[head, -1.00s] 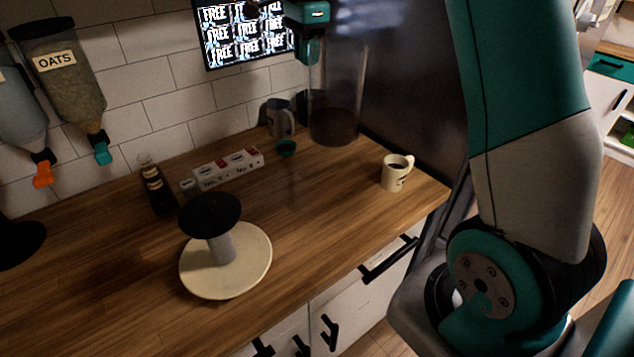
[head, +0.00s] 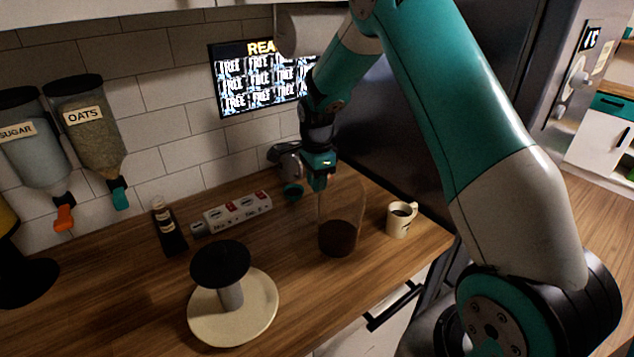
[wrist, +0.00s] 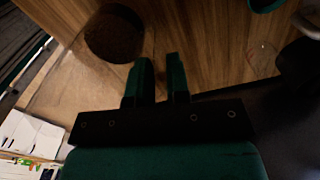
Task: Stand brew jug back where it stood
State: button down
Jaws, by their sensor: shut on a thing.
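The brew jug (head: 338,236) is a clear glass vessel with dark coffee in its bottom. It looks upright in the head view, left of the cream mug (head: 402,219). My gripper (head: 321,182) is at the jug's upper left side and is shut on it; the exact grip is hard to see. In the wrist view, the two fingers (wrist: 157,80) have a narrow gap between them, and the jug's dark coffee (wrist: 113,35) shows beyond them. I cannot tell whether the jug's base touches the wooden counter (head: 290,262).
A round cream stand (head: 204,325) with a black top is at the front left. A dark bottle (head: 168,228), a labelled white block row (head: 238,211) and a grey jug-like item (head: 290,163) line the back. Bare counter lies between the stand and jug.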

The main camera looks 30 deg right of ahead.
jog(key=shift+f, duration=0.75)
jog(key=shift+f, duration=0.15)
jog(key=c, duration=1.1)
grip_release()
notch_tip(320, 180, up, 12)
jog(key=b, duration=0.2)
jog(key=shift+f+b, duration=0.25)
jog(key=shift+b, duration=0.15)
jog(key=s+a+r+n+y, duration=0.1)
jog(key=s+a+r+n, duration=0.2)
jog(key=s+a+n, duration=0.4)
jog(key=s+a+r+n+y, duration=0.1)
jog(key=s+a+r+n, duration=0.2)
jog(key=s+a+n, duration=0.4)
jog(key=s+a+n+y, duration=0.1)
jog(key=s+a+n, duration=0.3)
jog(key=s+n, duration=0.2)
jog(key=s+a+n+y, duration=0.1)
jog(key=s+a+n, duration=0.3)
jog(key=s+n, duration=0.3)
jog(key=s, duration=0.3)
jog(key=shift+s, duration=0.35)
